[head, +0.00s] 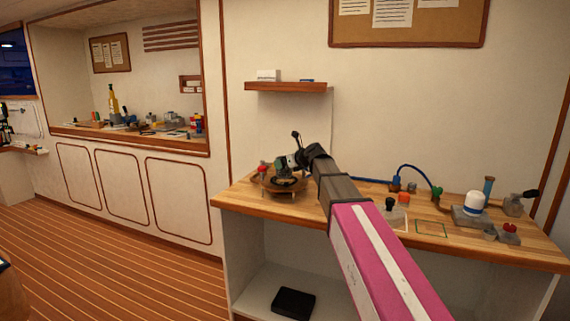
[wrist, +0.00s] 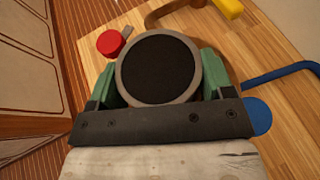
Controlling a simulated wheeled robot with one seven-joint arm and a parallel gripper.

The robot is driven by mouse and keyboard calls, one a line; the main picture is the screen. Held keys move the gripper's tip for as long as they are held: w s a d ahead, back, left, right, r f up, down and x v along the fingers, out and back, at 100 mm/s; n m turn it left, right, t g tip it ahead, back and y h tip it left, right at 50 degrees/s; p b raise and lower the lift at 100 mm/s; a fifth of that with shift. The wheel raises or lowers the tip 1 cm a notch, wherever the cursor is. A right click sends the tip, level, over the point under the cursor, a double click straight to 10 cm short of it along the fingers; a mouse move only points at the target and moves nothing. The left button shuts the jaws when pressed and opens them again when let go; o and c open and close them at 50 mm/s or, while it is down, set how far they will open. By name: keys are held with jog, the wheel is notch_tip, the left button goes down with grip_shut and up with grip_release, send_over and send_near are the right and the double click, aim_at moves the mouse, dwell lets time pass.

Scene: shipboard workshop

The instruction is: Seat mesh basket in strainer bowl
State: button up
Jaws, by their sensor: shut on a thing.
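My gripper (wrist: 158,58) has its green fingers closed on both sides of a round piece with a grey rim and a dark inside, which looks like the mesh basket (wrist: 157,70). In the head view my gripper (head: 291,163) is over the left end of the workbench, just above a dark round piece with a brown rim, perhaps the strainer bowl (head: 287,186).
A red knob (wrist: 109,42) stands left of the basket, a yellow handle (wrist: 229,7) beyond it, and a blue hose (wrist: 283,73) to the right. The workbench (head: 470,245) carries several fittings on its right half. A shelf (head: 288,88) hangs above.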

aim_at(285, 173)
jog(key=shift+f, duration=2.5)
jog(key=o, duration=0.9)
jog(key=shift+f, duration=0.1)
jog(key=shift+o, duration=0.4)
jog(key=v, duration=1.1)
